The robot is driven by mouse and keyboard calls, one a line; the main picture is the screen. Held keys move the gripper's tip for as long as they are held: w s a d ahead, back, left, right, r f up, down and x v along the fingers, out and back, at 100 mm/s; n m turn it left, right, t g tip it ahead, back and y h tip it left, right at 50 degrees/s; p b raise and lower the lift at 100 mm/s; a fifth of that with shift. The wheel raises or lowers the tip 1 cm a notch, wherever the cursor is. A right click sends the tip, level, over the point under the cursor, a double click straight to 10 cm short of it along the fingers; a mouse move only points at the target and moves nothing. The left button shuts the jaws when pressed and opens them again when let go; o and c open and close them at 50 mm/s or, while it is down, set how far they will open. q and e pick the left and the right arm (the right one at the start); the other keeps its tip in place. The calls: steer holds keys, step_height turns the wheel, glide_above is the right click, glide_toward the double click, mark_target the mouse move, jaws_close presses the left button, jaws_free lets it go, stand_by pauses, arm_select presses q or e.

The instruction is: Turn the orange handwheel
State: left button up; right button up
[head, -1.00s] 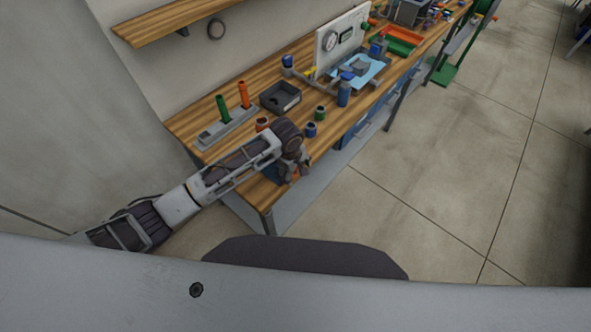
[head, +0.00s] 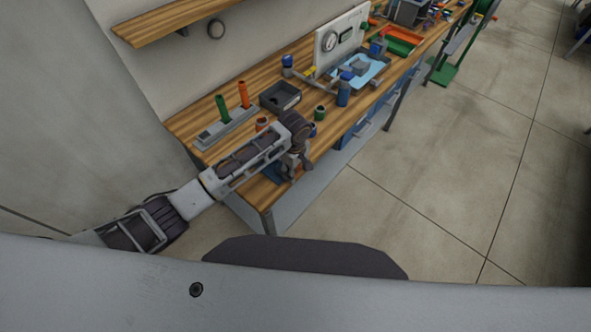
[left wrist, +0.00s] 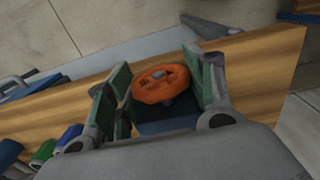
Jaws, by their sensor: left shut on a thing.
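The orange handwheel (left wrist: 162,84) shows in the left wrist view, on top of a blue base (left wrist: 165,123). My left gripper (left wrist: 165,78) is shut on the handwheel, with green-padded fingers at its left and right sides. In the head view my left gripper (head: 292,168) points down at the near front edge of the bench. The handwheel is hidden behind it there, and a bit of the blue base (head: 273,173) shows beside it. My right gripper is in neither view.
On the wooden bench (head: 215,152), a grey holder carries a green handle (head: 222,108) and an orange handle (head: 243,94). A dark tray (head: 281,96), small bottles and a gauge panel (head: 341,42) stand farther along.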

arm_select(q)
steer(key=shift+g+y, duration=0.3)
steer(key=shift+g, duration=0.1)
steer(key=o, duration=1)
steer(key=shift+r, duration=0.1)
steer(key=shift+w+d+r, duration=0.1)
steer(key=shift+r, duration=1.85)
steer(key=shift+w+d+r, duration=0.1)
steer(key=shift+w+r, duration=0.05)
steer(key=shift+r, duration=1.8)
steer(key=shift+w+d+r, duration=0.1)
steer(key=shift+r, duration=1.85)
steer(key=shift+c, duration=0.2)
